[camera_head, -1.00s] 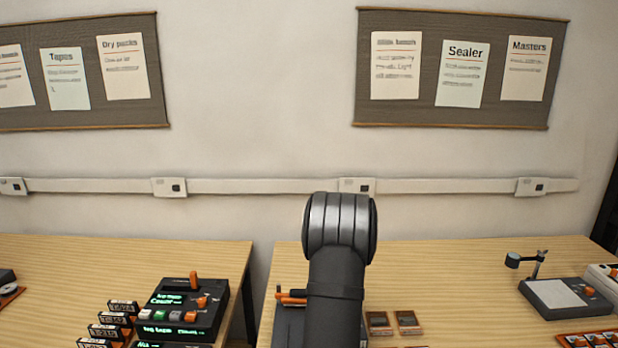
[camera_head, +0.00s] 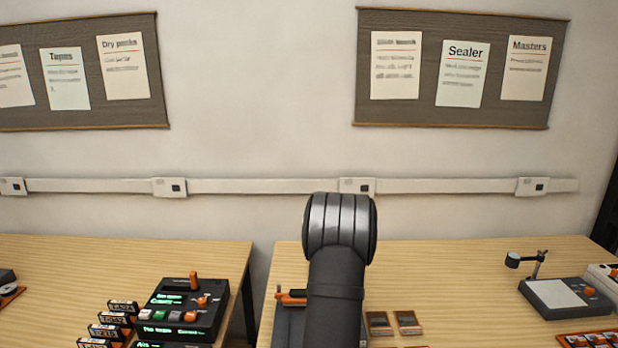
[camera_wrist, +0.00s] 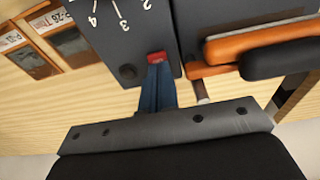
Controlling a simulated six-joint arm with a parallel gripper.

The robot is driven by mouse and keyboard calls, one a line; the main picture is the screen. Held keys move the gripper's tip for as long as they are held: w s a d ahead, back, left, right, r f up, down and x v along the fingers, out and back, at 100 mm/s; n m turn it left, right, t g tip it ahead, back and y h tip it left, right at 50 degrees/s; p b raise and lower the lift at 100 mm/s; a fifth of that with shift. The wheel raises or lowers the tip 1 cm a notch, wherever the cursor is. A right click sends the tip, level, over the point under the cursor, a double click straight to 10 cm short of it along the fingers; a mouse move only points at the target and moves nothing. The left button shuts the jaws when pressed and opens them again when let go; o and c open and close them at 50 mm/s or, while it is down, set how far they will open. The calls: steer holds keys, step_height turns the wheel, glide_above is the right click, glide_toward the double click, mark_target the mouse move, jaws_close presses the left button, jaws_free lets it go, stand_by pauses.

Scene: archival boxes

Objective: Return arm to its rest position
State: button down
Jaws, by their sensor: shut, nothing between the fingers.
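In the wrist view my gripper (camera_wrist: 157,75) shows as narrow blue fingers, together and empty, in front of a dark grey device (camera_wrist: 120,40) with a numbered dial. A small red patch shows at the fingertips; I cannot tell whether the fingers touch the device. In the head view my own arm (camera_head: 338,255) stands upright at the front of the right table and hides my gripper.
An orange and black lever (camera_wrist: 250,50) is close to the right of the fingers. Small labelled packs (camera_head: 378,323) lie right of my arm. A device with a post (camera_head: 565,297) stands farther right. The left table holds a control box with green displays (camera_head: 180,310). A gap separates the tables.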

step_height(320, 180, up, 11)
steer(key=n, duration=0.3)
steer(key=shift+s+a+f, duration=0.15)
steer(key=shift+a+f, duration=0.05)
steer(key=shift+a, duration=0.2)
steer(key=shift+f, duration=0.1)
steer(key=f+m, duration=0.1)
steer(key=f, duration=0.2)
steer(key=f+m, duration=0.1)
steer(key=f, duration=0.2)
steer(key=f+m, duration=0.1)
steer(key=f, duration=0.2)
steer(key=shift+d+f, duration=0.4)
steer(key=shift+r, duration=2.75)
